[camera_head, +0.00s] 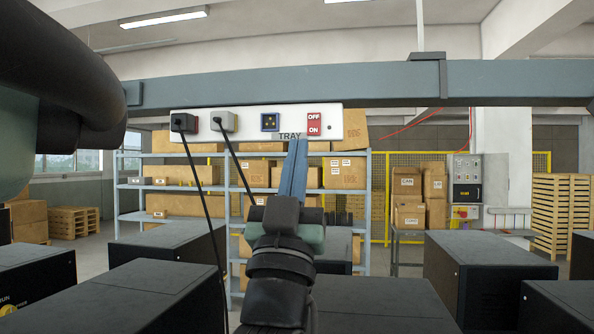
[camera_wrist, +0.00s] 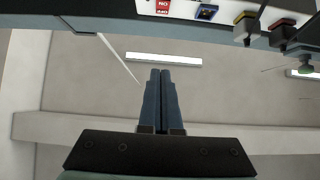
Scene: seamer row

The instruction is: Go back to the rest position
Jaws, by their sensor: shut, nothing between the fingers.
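My gripper (camera_head: 297,150) is raised in the middle of the head view, its two blue fingers pointing up in front of the white power strip. In the wrist view my gripper (camera_wrist: 161,75) has its fingers side by side, shut and empty. The white strip (camera_head: 355,122) hangs on the grey-blue beam and bears a "TRAY" label (camera_head: 289,136), partly covered by the fingertips. It holds a red OFF/ON switch (camera_head: 314,124), an empty blue socket (camera_head: 270,122), a grey plug (camera_head: 223,121) and a dark plug (camera_head: 184,122). I cannot tell whether the fingers touch the strip.
The long beam (camera_head: 400,84) crosses the view. Black cables (camera_head: 203,190) hang from both plugs. Black machine boxes (camera_head: 490,270) stand in rows below. Shelves with cartons (camera_head: 345,172), a yellow fence (camera_head: 542,162), a control cabinet (camera_head: 467,180) and wooden pallets (camera_head: 558,210) stand behind.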

